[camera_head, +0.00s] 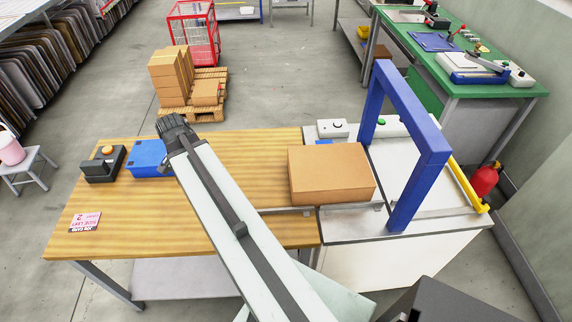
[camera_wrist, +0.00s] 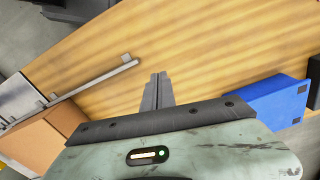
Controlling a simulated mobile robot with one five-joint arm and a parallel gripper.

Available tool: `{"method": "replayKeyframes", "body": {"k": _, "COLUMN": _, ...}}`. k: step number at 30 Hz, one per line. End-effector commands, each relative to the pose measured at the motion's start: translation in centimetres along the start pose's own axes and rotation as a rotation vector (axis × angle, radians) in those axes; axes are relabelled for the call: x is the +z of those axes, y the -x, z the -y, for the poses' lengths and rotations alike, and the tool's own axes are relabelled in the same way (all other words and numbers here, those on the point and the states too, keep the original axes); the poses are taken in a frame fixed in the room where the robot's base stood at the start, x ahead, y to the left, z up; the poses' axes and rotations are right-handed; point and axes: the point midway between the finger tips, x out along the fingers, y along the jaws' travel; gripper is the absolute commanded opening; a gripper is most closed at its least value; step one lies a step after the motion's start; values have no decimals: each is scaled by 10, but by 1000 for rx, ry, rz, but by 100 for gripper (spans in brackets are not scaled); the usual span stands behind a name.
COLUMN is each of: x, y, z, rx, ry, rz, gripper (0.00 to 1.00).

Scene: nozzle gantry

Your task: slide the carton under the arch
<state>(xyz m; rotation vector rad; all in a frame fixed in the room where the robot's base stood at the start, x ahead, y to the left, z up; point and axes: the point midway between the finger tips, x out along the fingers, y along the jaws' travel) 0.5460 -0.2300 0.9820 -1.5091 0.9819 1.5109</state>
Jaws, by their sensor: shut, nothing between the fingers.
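The brown carton (camera_head: 330,175) sits closed and flat where the wooden table meets the white bench, just left of the blue arch (camera_head: 428,143). It is apart from the arch's legs, and the arch stands over the bench. In the wrist view the carton (camera_wrist: 38,142) shows at the lower left, partly cut off. My gripper (camera_head: 172,124) is at the far left part of the wooden table, well left of the carton. In the wrist view its fingers (camera_wrist: 158,90) are together with nothing between them.
A blue box (camera_head: 150,158) lies by my gripper, with a black device (camera_head: 104,164) further left. A metal rail (camera_wrist: 95,80) runs along the table edge beside the carton. A white control box (camera_head: 332,128) stands behind the carton. The wood between gripper and carton is clear.

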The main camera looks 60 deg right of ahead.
Motion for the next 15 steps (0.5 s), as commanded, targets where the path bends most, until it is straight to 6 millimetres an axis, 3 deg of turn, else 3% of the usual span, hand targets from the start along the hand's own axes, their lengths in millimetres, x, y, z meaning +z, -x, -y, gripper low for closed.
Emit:
{"method": "replayKeyframes", "body": {"k": 1, "x": -37, "y": 11, "z": -37, "rx": 0, "ry": -214, "rz": 0, "gripper": 0}}
{"method": "replayKeyframes", "body": {"k": 3, "x": -76, "y": 17, "z": -88, "rx": 0, "ry": -514, "rz": 1, "gripper": 0}}
{"method": "replayKeyframes", "body": {"k": 6, "x": -115, "y": 24, "z": -156, "rx": 0, "ry": -881, "rz": 1, "gripper": 0}}
{"method": "replayKeyframes", "body": {"k": 9, "x": -137, "y": 28, "z": -208, "rx": 0, "ry": -1146, "rz": 1, "gripper": 0}}
{"method": "replayKeyframes", "body": {"k": 12, "x": -147, "y": 30, "z": -238, "rx": 0, "ry": -1301, "rz": 1, "gripper": 0}}
{"method": "replayKeyframes", "body": {"k": 15, "x": -150, "y": 30, "z": -249, "rx": 0, "ry": -1361, "rz": 1, "gripper": 0}}
